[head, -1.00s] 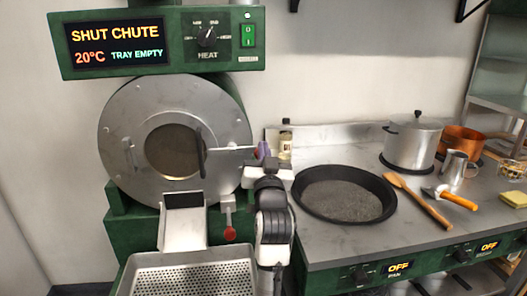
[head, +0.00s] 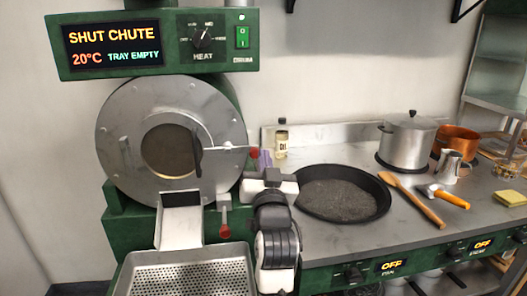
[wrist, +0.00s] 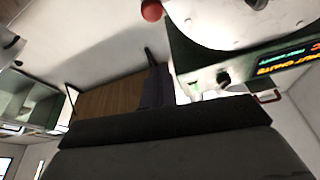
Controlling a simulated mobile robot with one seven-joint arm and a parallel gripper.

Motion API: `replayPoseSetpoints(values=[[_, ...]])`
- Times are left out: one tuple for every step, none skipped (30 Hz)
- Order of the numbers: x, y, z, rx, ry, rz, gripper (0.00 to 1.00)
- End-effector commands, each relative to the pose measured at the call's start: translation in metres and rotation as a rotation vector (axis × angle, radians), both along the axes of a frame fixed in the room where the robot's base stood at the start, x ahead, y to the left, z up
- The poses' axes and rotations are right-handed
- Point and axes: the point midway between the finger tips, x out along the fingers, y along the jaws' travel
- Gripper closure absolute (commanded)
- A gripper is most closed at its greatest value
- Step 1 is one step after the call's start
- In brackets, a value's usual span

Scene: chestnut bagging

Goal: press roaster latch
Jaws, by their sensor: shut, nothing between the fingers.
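The green roaster (head: 120,228) stands at the left with a round steel front plate (head: 112,112) and a dark round window. A latch bar (head: 228,148) runs across the door to a red knob (head: 254,152) at its right end. The knob also shows at the top of the wrist view (wrist: 151,10). My gripper (head: 265,159) is shut and empty. Its purple fingertips appear just right of and slightly below the knob; I cannot tell whether they touch. In the wrist view a dark finger (wrist: 157,88) points up, with the knob above its tip.
A second red-knobbed lever (head: 225,231) hangs beside the chute (head: 181,226), above a perforated tray (head: 190,284). The display (head: 113,45) reads SHUT CHUTE. A black pan (head: 385,205), a bottle (head: 281,142), a pot (head: 408,145) and utensils stand on the counter at right.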

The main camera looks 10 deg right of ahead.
Motion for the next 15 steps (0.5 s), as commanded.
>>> replayPoseSetpoints(values=[[-0.007, 0.000, -0.004, 0.000, -0.001, 0.000, 1.00], [-0.010, 0.001, -0.005, 0.000, 0.000, 0.000, 1.00], [-0.013, 0.001, -0.005, 0.000, 0.000, 0.000, 1.00], [-0.015, 0.001, -0.006, 0.000, 0.000, 0.000, 1.00], [-0.016, 0.001, -0.006, 0.000, 0.000, 0.000, 1.00], [-0.018, 0.001, -0.006, 0.000, 0.000, 0.000, 1.00], [-0.019, 0.001, -0.006, 0.000, 0.000, 0.000, 1.00], [-0.019, 0.001, -0.006, 0.000, 0.000, 0.000, 1.00], [-0.019, 0.001, -0.006, 0.000, 0.000, 0.000, 1.00], [-0.020, 0.001, -0.006, 0.000, 0.000, 0.000, 1.00], [-0.019, 0.001, -0.006, 0.000, 0.000, 0.000, 1.00], [-0.019, 0.001, -0.006, 0.000, 0.000, -0.001, 1.00], [-0.019, 0.001, -0.006, 0.000, 0.000, -0.001, 1.00], [-0.019, 0.001, -0.006, 0.000, 0.000, -0.001, 1.00], [-0.019, 0.001, -0.006, 0.000, 0.000, -0.001, 1.00]])
